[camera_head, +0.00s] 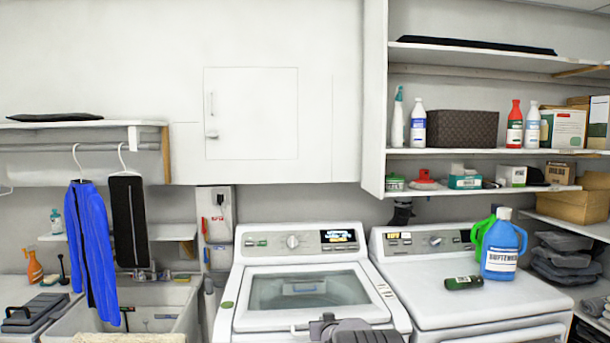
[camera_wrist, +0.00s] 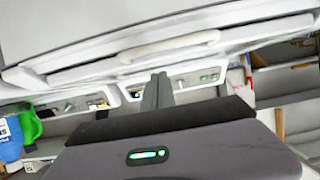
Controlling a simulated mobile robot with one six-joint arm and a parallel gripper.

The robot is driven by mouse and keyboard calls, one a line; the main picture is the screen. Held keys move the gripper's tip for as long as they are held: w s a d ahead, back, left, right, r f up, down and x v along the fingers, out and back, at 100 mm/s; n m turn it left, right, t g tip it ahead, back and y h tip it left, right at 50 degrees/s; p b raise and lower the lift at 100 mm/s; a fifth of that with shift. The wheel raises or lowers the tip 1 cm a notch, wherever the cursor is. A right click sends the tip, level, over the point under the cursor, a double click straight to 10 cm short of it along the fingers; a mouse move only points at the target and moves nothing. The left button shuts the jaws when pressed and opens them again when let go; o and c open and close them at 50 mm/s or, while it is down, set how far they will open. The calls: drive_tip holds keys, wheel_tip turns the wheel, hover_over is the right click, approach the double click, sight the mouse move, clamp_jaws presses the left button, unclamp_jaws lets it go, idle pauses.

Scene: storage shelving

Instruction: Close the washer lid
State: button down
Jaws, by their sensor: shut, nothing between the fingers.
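The white washer (camera_head: 226,318) stands in the middle of the head view. Its lid, with a glass window (camera_head: 305,288), lies flat or nearly flat over the opening. I cannot tell whether it is fully seated. In the wrist view, which appears upside down, the lid's pale front handle (camera_wrist: 170,45) shows near the top. My gripper (camera_head: 322,325) is at the washer's front, close to the lid's front edge, and partly hides it. In the wrist view my gripper's fingers (camera_wrist: 158,88) are together and empty, pointing towards the handle. I cannot tell whether they touch it.
A white dryer (camera_head: 460,305) stands to the right, with a blue jug (camera_head: 500,252) and a dark green bottle (camera_head: 463,283) on top. A sink (camera_head: 178,308) and hanging blue clothing (camera_head: 92,240) are at the left. Loaded shelves (camera_head: 480,150) are above the dryer.

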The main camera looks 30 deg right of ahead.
wheel_tip(320, 180, down, 6)
drive_tip(key=s+b, duration=0.1)
drive_tip(key=b, duration=0.3)
drive_tip(key=shift+s+a+f, duration=0.15)
drive_tip(key=shift+s+a, duration=0.1)
drive_tip(key=shift+a, duration=0.15)
drive_tip(key=shift+s, duration=0.1)
